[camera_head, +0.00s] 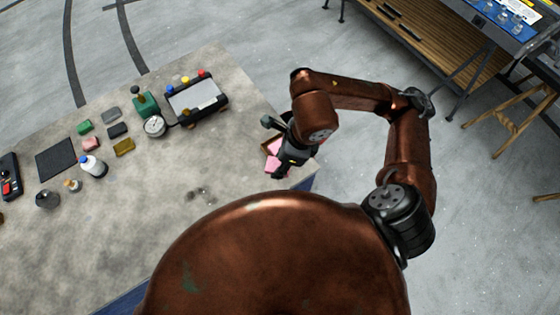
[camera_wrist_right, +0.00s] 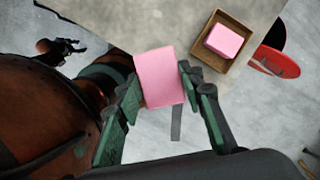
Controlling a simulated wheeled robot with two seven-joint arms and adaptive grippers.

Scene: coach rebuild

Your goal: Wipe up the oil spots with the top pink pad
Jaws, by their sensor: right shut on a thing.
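My right gripper (camera_wrist_right: 158,100) is shut on a pink pad (camera_wrist_right: 160,72), held between its green fingers. In the head view the gripper (camera_head: 283,166) is over the table's right corner, with the held pad (camera_head: 272,164) partly hidden. A small brown open box (camera_wrist_right: 205,53) holds another pink pad (camera_wrist_right: 226,41); the held pad is apart from it. Dark oil spots (camera_head: 201,194) lie on the grey table left of the gripper. What looks like my left gripper (camera_wrist_right: 72,47) shows small at the wrist view's upper left; its jaws are unclear.
The grey table (camera_head: 228,140) is bare around the spots. At the left lie a dark mat (camera_head: 56,159), a white bottle (camera_head: 95,168), several small coloured blocks, a gauge (camera_head: 154,126) and a device with coloured knobs (camera_head: 196,98). A red thing (camera_wrist_right: 270,60) is beyond the box.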

